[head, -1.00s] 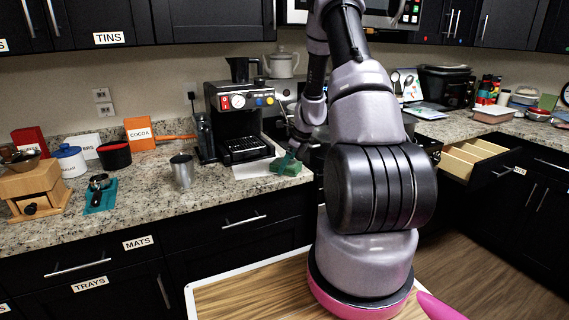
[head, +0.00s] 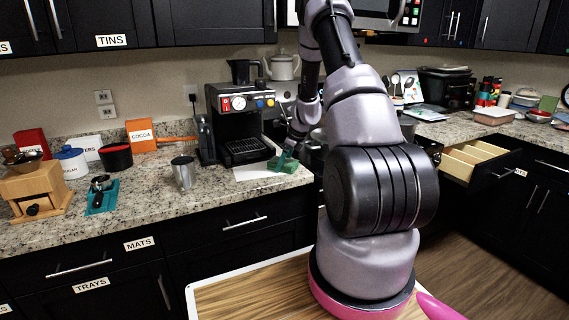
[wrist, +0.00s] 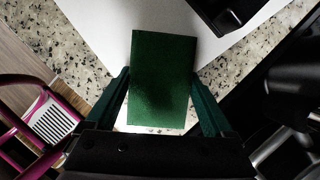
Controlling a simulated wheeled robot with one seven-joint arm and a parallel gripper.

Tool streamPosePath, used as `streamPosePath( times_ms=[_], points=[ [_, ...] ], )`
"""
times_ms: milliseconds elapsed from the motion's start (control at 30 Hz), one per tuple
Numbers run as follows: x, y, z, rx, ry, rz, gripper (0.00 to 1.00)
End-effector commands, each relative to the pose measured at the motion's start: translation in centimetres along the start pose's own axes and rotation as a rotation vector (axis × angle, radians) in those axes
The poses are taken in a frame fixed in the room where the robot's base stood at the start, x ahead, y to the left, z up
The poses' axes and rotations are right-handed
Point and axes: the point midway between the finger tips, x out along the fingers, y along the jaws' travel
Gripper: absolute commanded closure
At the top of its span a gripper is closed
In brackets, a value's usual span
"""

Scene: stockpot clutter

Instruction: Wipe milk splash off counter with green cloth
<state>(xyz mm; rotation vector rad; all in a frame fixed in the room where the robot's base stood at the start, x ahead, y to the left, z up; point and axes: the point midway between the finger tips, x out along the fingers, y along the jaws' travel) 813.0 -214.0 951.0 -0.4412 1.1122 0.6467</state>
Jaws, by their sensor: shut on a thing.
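The green cloth (head: 283,165) is a thick rectangular block on the counter, right of centre in the head view. In the wrist view the cloth (wrist: 163,82) lies between the teal fingers of my gripper (wrist: 160,100), which is shut on it. The gripper (head: 286,156) is small in the head view and partly behind my arm. A flat white patch (head: 252,172) with straight edges lies under and left of the cloth. It fills the top of the wrist view (wrist: 105,25). I cannot make out a separate milk splash; anything under the cloth is hidden.
A black coffee machine (head: 240,120) stands just behind the white patch. A metal cup (head: 183,172) stands to its left, with a teal mat (head: 101,197) and a wooden grinder (head: 36,192) farther left. An open drawer (head: 470,160) juts out at right.

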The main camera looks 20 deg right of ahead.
Motion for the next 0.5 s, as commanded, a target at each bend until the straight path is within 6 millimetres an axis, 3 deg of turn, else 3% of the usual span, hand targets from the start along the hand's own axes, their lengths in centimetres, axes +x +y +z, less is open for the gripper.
streamPosePath(
  times_ms=[133, 500],
  points=[
    [0.2, 0.3, 0.6, -0.005, -0.003, 0.005, 0.74],
    [-2.1, 0.2, 1.2, -0.003, -0.002, 0.003, 0.74]
  ],
)
